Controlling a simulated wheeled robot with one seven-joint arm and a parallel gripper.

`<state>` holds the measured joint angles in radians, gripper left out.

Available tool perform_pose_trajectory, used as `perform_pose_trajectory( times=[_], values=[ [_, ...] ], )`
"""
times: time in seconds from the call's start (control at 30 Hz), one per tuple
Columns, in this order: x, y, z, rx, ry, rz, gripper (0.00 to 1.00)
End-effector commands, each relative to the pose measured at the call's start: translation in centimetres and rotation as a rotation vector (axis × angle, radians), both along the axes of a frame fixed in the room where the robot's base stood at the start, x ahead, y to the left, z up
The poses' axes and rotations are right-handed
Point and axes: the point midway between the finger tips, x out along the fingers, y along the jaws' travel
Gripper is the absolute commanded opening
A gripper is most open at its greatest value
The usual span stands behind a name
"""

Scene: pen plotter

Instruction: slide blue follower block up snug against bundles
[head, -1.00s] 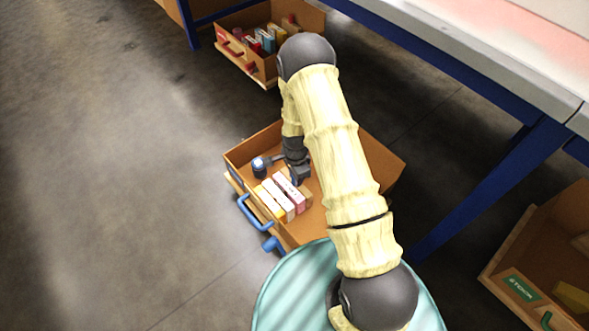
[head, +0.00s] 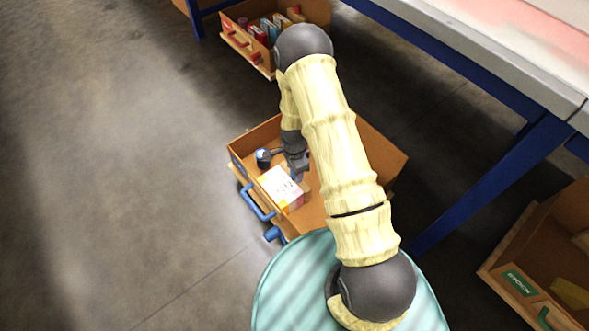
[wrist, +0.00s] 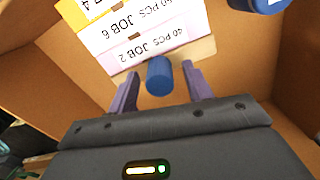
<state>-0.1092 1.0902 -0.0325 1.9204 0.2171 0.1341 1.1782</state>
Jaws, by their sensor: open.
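The bundles (head: 280,186) stand side by side in the open drawer, with yellow, pink and white labelled edges. In the wrist view the bundles (wrist: 130,35) lie close together, with labels such as JOB 6 and JOB 2. A tan strip (wrist: 200,56) runs along the nearest pink bundle, and a blue round knob (wrist: 159,84) stands at it. These appear to be the follower block; whether the strip touches the bundle is unclear. My gripper (wrist: 160,71) is open, one finger each side of the knob. In the head view my gripper (head: 298,170) is beside the bundles, partly hidden by my arm.
A dark blue cylinder (head: 263,158) stands in the drawer's far left corner; it also shows in the wrist view (wrist: 258,4). The drawer (head: 375,145) has a blue handle (head: 255,204). Other open drawers stand behind (head: 235,42) and at right (head: 520,255). A blue-legged table is at right.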

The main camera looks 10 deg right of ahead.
Motion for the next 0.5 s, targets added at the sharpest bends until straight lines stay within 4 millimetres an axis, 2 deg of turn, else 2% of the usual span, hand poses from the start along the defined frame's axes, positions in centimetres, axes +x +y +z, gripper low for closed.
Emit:
perform_pose_trajectory(
  times=[0.17, 0.5],
  values=[
    [0.0, 0.0, 2.2, -0.001, -0.001, -0.001, 0.50],
    [0.0, 0.0, 8.9, 0.000, -0.002, 0.000, 0.50]
  ],
)
